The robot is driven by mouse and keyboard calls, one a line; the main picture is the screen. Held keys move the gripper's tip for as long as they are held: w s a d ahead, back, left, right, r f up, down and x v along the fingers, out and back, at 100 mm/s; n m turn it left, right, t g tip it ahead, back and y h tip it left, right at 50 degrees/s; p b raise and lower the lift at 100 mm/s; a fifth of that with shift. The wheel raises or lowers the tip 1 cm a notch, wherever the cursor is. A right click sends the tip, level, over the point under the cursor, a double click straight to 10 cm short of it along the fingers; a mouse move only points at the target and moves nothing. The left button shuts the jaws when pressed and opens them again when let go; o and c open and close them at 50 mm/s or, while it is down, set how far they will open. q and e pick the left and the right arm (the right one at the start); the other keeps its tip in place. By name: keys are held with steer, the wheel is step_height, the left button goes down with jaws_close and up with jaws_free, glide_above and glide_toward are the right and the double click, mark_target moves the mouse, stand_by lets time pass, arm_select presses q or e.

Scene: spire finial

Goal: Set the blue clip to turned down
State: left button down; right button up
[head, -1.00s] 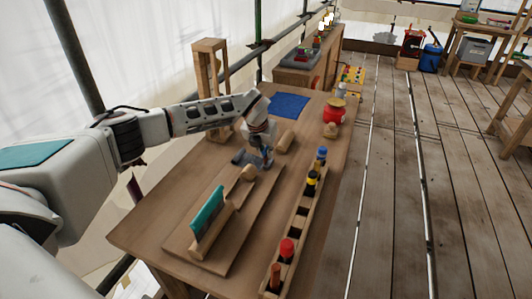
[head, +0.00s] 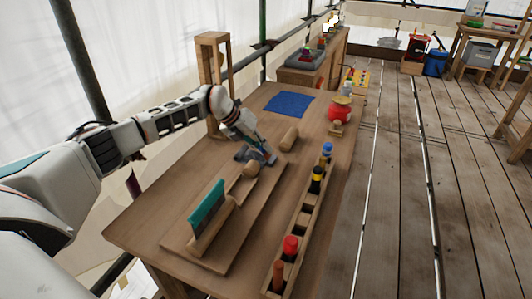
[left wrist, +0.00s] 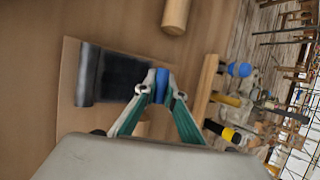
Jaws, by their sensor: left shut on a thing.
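The blue clip (left wrist: 161,84) shows in the left wrist view as a small blue piece between my left gripper's fingertips (left wrist: 160,93). It sits at the right edge of a dark grey-black part (left wrist: 112,76) on a wooden board. My left gripper is shut on the clip, and its fingers hide part of it. In the head view my left gripper (head: 264,158) reaches down, tilted, to the far end of the board (head: 225,250), beside the dark grey part (head: 242,154). The clip's exact angle cannot be told. My right gripper is not in view.
A teal piece (head: 207,208) stands in a wooden holder on the near board. A wooden cylinder (head: 289,138) lies behind the gripper. A rack (head: 302,222) of colored items runs along the right. A blue mat (head: 289,104) and red pot (head: 339,112) are farther back.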

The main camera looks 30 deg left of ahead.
arm_select(q)
steer(key=shift+a+f+h+b, duration=0.15)
steer(key=shift+a+h+b, duration=0.1)
steer(key=shift+h+b, duration=0.35)
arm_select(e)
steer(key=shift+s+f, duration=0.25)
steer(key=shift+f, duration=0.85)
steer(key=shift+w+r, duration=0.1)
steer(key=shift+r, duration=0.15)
arm_select(q)
steer(key=c, duration=2.1)
jaws_free()
steer(key=v, duration=1.2)
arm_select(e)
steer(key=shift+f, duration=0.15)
arm_select(q)
steer(key=shift+o, duration=0.4)
